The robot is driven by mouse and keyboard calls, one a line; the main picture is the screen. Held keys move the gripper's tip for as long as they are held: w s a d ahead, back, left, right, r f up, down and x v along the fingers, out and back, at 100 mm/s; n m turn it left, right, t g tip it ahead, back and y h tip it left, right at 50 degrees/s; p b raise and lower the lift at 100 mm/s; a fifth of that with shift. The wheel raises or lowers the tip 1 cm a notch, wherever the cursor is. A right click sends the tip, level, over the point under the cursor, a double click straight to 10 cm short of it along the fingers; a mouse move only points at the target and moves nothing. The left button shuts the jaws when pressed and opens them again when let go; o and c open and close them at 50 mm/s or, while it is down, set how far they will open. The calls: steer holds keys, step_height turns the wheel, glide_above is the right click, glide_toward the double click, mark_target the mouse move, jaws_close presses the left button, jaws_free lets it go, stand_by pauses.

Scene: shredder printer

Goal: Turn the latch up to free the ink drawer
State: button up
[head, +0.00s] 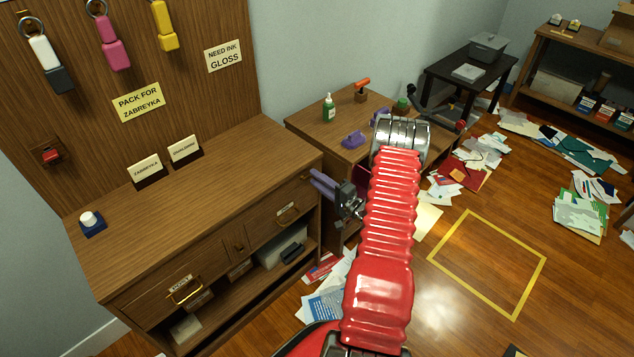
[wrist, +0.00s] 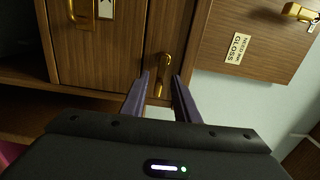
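The brass latch (wrist: 163,75) is on the cabinet front at the upper right of the right drawer (head: 276,222). The wrist view is turned sideways, with the cabinet's upper side to the right. The latch's narrow arm points along the drawer's top edge, toward the cabinet's left. My gripper (wrist: 161,76) is open, its two purple fingers on either side of the latch with gaps visible; I cannot tell how deep they reach. The drawer's brass handle (wrist: 82,12) and white label show beside it. In the head view my gripper (head: 314,179) is at the cabinet's right front corner.
A left drawer (head: 165,295) and an open shelf (head: 240,287) belong to the same cabinet (head: 190,190). A second wooden cabinet (head: 345,130) with a green bottle (head: 328,108) stands to the right. Papers litter the floor around a yellow-outlined square (head: 488,262).

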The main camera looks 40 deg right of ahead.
steer(key=s, duration=1.3)
steer(key=shift+s+d, duration=0.2)
steer(key=shift+s, duration=0.2)
